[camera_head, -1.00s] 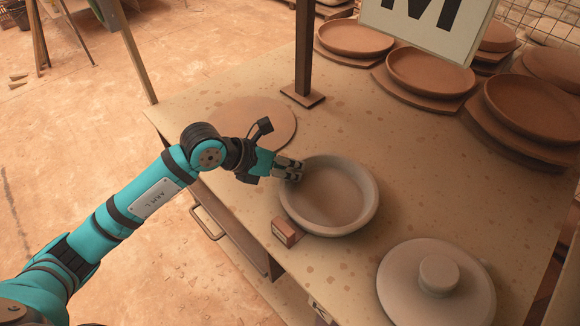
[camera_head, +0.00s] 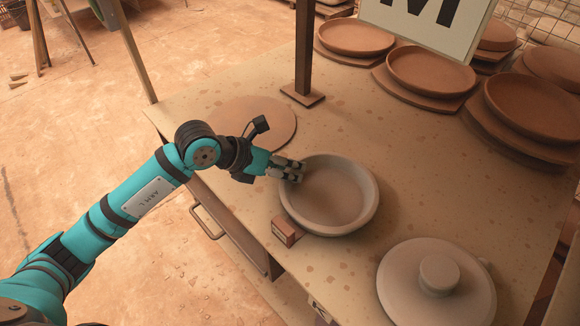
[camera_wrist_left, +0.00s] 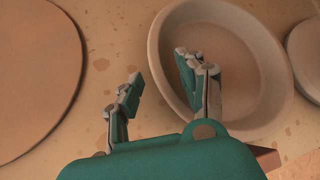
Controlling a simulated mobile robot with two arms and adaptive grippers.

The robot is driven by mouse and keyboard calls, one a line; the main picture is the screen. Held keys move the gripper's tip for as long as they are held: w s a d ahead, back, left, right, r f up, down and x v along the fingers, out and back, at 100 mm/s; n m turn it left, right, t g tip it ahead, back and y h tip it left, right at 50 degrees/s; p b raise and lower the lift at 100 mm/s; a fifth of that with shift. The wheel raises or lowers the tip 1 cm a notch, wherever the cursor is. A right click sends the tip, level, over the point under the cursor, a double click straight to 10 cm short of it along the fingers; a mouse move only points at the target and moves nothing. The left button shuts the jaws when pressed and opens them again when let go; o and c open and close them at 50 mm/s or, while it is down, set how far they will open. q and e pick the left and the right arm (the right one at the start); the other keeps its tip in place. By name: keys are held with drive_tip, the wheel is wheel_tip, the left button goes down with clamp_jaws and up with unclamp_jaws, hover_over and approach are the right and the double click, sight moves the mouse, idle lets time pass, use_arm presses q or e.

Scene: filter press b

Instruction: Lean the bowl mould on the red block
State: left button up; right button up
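The bowl mould (camera_head: 335,205), a wide pale grey bowl, sits hollow side up on the table and looks flat. My left gripper (camera_head: 294,170) is at the bowl's left rim. In the left wrist view the gripper (camera_wrist_left: 158,65) is open, with one finger over the inside of the bowl mould (camera_wrist_left: 235,55) and the other outside its rim. The red block (camera_wrist_left: 266,157) is partly hidden there behind the gripper. My right gripper is not in view.
A round board (camera_head: 255,120) lies behind the left gripper. A post (camera_head: 303,60) stands at the back. A grey knobbed lid-like disc (camera_head: 400,285) lies at the front right. Several terracotta dishes (camera_head: 430,72) stand at the back right. Bare tabletop (camera_head: 410,165) lies right of the bowl.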

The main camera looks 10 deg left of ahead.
use_arm(q)
drive_tip(key=v, duration=1.1)
drive_tip(key=shift+d+r, duration=0.1)
